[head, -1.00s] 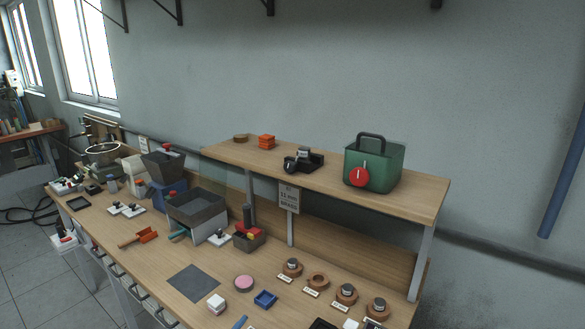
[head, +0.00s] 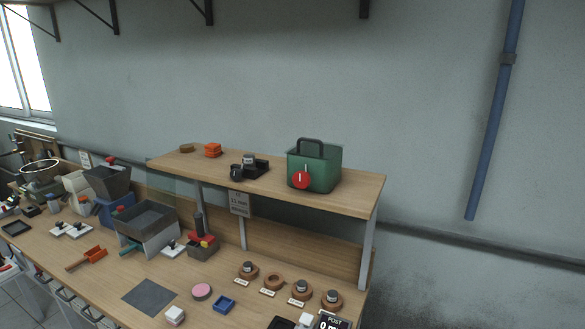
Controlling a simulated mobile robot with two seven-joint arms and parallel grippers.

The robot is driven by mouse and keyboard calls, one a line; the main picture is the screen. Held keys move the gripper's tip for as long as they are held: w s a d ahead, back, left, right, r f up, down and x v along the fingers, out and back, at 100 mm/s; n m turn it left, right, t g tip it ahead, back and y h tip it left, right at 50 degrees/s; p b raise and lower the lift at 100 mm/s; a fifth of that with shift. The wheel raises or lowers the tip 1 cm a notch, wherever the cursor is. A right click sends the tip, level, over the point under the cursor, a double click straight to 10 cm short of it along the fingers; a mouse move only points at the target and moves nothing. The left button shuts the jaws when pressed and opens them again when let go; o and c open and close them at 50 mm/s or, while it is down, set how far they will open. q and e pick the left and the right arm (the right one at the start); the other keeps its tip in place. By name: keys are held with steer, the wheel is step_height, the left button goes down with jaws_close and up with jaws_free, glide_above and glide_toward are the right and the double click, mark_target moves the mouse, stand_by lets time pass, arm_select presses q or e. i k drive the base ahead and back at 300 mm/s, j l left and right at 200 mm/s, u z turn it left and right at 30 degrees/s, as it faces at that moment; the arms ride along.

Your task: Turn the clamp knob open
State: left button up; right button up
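No part is clearly marked as the clamp knob, and I cannot tell which one it is. A red round knob (head: 301,180) with a pale line on it sits on the front of the green handled box (head: 325,170) on the raised shelf. A small black device (head: 256,171) with a round dark part at its left stands on the same shelf. A dark block with a red top and an upright post (head: 202,246) stands on the bench below. Neither of my grippers shows in the head view.
The raised wooden shelf (head: 342,197) also holds an orange block (head: 213,150) and a brown disc (head: 186,149). On the bench are a grey open bin (head: 146,220), a grey mat (head: 149,298), a pink disc (head: 202,291) and several wooden rings. A blue pipe (head: 490,120) runs down the right wall.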

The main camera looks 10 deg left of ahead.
mark_target(236, 174)
steer(key=j+z, duration=0.8)
steer(key=j, duration=0.15)
steer(key=k+j+z, duration=0.1)
steer(key=j, duration=0.25)
steer(key=k+j+z, duration=0.1)
steer(key=j, duration=0.25)
steer(key=k+j+z, duration=0.1)
steer(key=j, duration=0.25)
